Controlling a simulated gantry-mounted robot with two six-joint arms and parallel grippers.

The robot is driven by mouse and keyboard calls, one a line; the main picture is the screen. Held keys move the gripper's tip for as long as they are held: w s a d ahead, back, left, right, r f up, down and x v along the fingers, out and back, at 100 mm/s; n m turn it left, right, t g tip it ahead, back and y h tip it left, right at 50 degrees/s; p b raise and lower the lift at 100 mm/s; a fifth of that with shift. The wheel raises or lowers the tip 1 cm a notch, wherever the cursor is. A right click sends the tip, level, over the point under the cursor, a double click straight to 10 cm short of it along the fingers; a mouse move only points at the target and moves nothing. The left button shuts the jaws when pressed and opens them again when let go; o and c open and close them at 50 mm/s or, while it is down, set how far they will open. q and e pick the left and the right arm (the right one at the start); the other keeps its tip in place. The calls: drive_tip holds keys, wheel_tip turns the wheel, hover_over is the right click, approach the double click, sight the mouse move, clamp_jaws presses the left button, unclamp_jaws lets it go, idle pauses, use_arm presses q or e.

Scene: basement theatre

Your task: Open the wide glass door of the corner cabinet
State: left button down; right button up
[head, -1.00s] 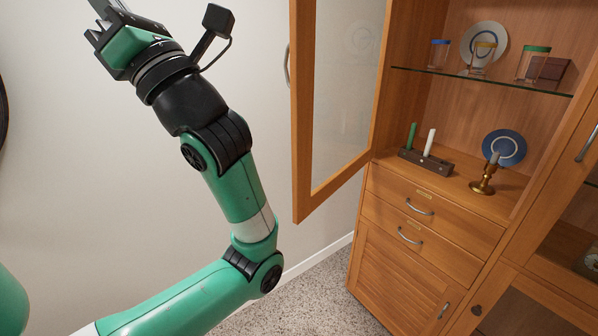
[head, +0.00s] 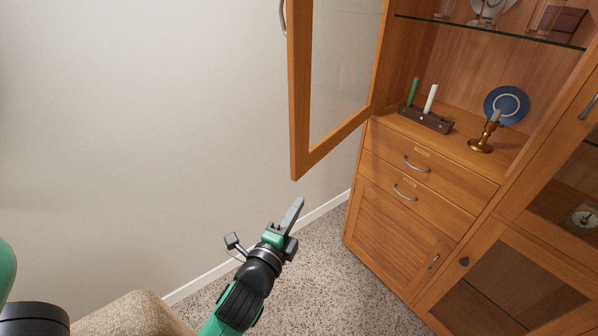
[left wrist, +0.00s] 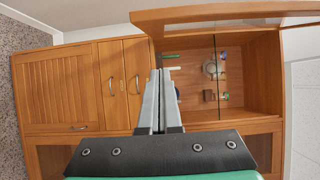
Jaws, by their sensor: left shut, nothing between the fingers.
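The wooden corner cabinet (head: 400,215) stands at the right in the head view. Its wide glass door (head: 345,75) is swung open to the left, with a curved metal handle (head: 283,18) on its outer edge. The door's frame also shows at the top of the left wrist view (left wrist: 215,14). My left gripper (head: 296,205) is shut and empty. It is below and apart from the door, in front of the cabinet's lower left side. In the left wrist view its fingers (left wrist: 155,90) point toward the cabinet. My right gripper is not in view.
Behind the door are a glass shelf (head: 490,32), a candle block (head: 426,118), a brass candlestick (head: 481,144) and a blue plate (head: 506,104). Drawers (head: 430,165) sit below. A beige seat (head: 130,315) is at lower left. Carpet (head: 320,275) in front is clear.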

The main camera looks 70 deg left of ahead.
use_arm(q)
drive_tip(key=w+a, duration=0.1)
drive_tip(key=a, duration=0.2)
drive_tip(key=w+a+p, duration=0.1)
drive_tip(key=w+a, duration=0.1)
drive_tip(key=a, duration=0.2)
drive_tip(key=w+a, duration=0.2)
drive_tip(key=a, duration=0.1)
drive_tip(key=shift+w+a, duration=0.25)
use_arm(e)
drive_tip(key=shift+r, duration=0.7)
use_arm(q)
drive_tip(key=shift+p, duration=0.3)
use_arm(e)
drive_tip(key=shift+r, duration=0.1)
